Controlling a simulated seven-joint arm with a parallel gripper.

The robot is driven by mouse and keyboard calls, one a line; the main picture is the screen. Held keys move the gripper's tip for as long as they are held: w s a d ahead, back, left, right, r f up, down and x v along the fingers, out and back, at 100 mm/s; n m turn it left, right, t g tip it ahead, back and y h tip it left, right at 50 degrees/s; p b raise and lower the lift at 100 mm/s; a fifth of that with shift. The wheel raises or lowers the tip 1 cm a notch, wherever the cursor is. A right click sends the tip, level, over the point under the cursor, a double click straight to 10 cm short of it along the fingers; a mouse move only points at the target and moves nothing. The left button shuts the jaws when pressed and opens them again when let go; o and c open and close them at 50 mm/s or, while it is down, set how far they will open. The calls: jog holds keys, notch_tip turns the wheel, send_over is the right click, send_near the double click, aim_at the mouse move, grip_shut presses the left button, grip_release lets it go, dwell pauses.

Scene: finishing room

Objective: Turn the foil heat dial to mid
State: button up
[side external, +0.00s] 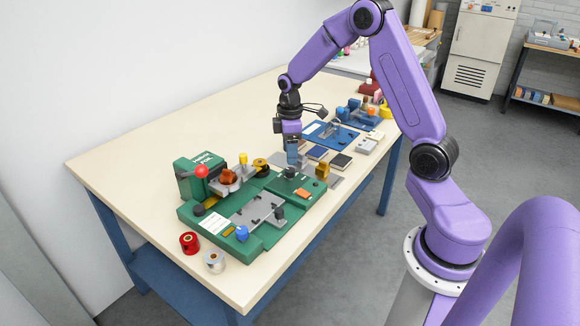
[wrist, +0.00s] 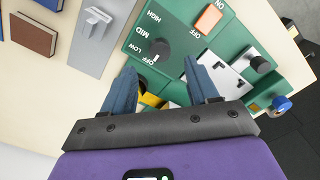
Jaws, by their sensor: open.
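The foil heat dial is a black round knob (wrist: 161,50) on a green panel (wrist: 185,42) marked OFF, LOW, MID and HIGH in the wrist view. In the side view the dial (side external: 290,173) is small and sits just below my gripper (side external: 292,163). In the wrist view my gripper (wrist: 160,68) is open and empty. Its two blue-grey fingers lie to either side of the dial in the picture, with their tips toward it. I cannot tell how high they are above the panel, and no contact shows.
Beside the dial is an orange ON/OFF switch (wrist: 209,18). The green machine (side external: 200,176) also carries a red knob (side external: 201,171), a blue knob (side external: 242,232) and a metal plate. Several dark blocks and a blue fixture (side external: 330,136) stand farther back. The table's left part is clear.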

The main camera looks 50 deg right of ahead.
aim_at(290, 170)
jog(key=shift+f, duration=3)
jog(key=c, duration=1)
